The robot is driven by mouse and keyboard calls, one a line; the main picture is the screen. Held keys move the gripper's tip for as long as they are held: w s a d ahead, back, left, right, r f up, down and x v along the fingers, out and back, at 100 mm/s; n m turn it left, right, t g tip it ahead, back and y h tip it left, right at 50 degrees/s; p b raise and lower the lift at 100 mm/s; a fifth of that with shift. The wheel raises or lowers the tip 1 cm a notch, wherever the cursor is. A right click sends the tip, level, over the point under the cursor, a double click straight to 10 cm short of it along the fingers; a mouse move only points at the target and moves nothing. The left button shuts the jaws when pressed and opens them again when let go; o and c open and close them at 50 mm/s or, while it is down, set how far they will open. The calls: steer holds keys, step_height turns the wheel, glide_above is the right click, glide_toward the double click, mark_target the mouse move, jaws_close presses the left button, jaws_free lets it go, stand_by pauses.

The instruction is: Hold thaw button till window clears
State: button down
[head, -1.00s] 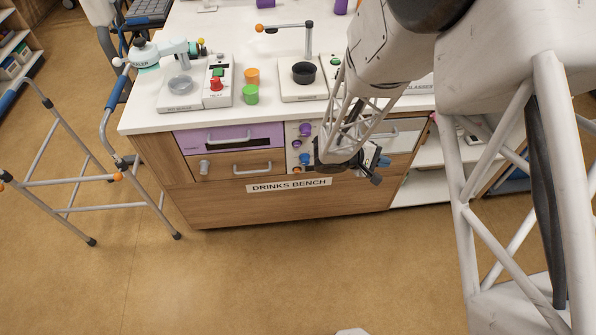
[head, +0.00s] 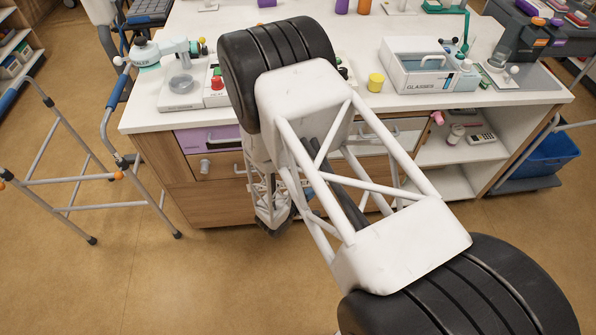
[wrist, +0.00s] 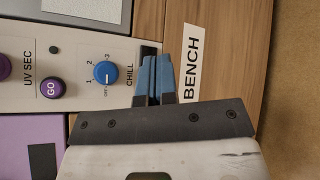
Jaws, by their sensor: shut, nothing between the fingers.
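I cannot make out a thaw button; the fingers cover part of the panel. In the wrist view the control panel (wrist: 22,92) carries a purple GO button (wrist: 53,88) and a blue CHILL knob (wrist: 105,73). My gripper (wrist: 156,60) is shut and empty, its blue fingertips over the panel's lower end, beside the BENCH label. Contact cannot be told. A purple drawer front (wrist: 85,150) with a dark patch (wrist: 43,160) lies beside the panel; it also shows in the head view (head: 192,141). Whether that patch is the window is unclear. In the head view my arm hides the panel and fingertips.
On the benchtop stand a pale machine (head: 183,87) at left, a yellow cup (head: 376,82) and a GLASSES box (head: 425,80) at right. A walking frame (head: 75,180) stands left of the bench. The floor in front is clear.

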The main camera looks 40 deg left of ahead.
steer(key=shift+s+a+f+n+y, duration=0.3)
steer(key=shift+s+a+f, duration=0.1)
steer(key=shift+s+f, duration=0.25)
steer(key=shift+s+a+f+n+y, duration=0.2)
steer(key=shift+s+a+f+y, duration=0.2)
steer(key=shift+f, duration=0.35)
steer(key=w+a, duration=0.6)
steer(key=shift+w+a, duration=0.7)
stand_by(5.3)
